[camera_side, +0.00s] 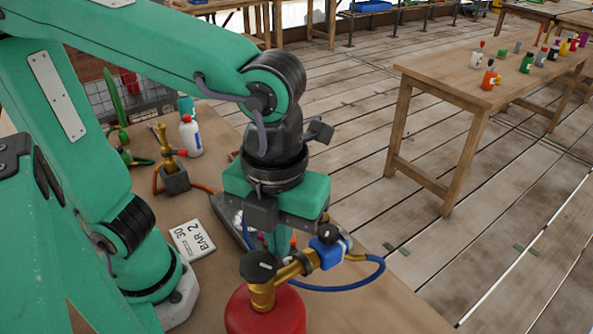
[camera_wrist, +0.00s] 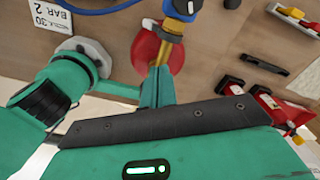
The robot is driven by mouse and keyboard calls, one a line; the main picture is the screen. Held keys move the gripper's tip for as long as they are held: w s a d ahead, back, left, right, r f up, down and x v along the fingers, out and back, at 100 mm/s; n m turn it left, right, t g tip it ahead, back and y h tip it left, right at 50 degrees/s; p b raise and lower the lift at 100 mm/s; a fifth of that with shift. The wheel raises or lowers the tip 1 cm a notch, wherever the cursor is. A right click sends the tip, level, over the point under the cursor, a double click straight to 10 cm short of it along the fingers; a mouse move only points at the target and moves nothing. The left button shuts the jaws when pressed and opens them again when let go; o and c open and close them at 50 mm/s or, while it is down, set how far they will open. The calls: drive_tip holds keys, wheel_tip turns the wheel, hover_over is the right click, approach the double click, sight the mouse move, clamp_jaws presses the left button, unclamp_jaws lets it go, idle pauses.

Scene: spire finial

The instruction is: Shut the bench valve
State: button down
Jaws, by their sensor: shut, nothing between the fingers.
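A red cylinder (camera_side: 265,312) stands at the front of the bench, with a brass fitting (camera_side: 290,270) and a black knob (camera_side: 258,265) on top. The brass runs right to a blue valve body (camera_side: 328,252) with a dark knob (camera_side: 327,233); I cannot tell which is the bench valve. In the wrist view the cylinder (camera_wrist: 150,45), brass (camera_wrist: 172,30) and blue body (camera_wrist: 182,8) are at the top. My gripper (camera_side: 281,244) is shut and empty, pointing down just behind the brass; its tips are partly hidden. In the wrist view its fingers (camera_wrist: 160,75) appear close to the brass; contact is unclear.
A blue hose (camera_side: 345,288) loops from the blue body. A sign reading BAR 2 30 (camera_side: 193,240), a brass torch in a dark block (camera_side: 173,178) and a white bottle (camera_side: 190,138) are on the bench. A wooden table (camera_side: 440,70) with small bottles stands apart at right.

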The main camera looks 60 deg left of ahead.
drive_tip(key=shift+w, duration=0.4)
drive_tip(key=shift+r, duration=0.15)
drive_tip(key=shift+r, duration=2.85)
drive_tip(key=shift+a, duration=0.15)
drive_tip(key=shift+s+a+r, duration=0.25)
drive_tip(key=shift+s+a, duration=0.15)
drive_tip(key=shift+a, duration=0.1)
drive_tip(key=shift+s+a+r, duration=0.25)
drive_tip(key=shift+s+a, duration=0.15)
drive_tip(key=shift+a, duration=0.1)
drive_tip(key=shift+f, duration=0.15)
wheel_tip(320, 180, down, 7)
drive_tip(key=shift+s+d, duration=0.15)
drive_tip(key=shift+d, duration=0.05)
drive_tip(key=shift+w+d, duration=0.5)
drive_tip(key=shift+d, duration=0.3)
idle(0.4)
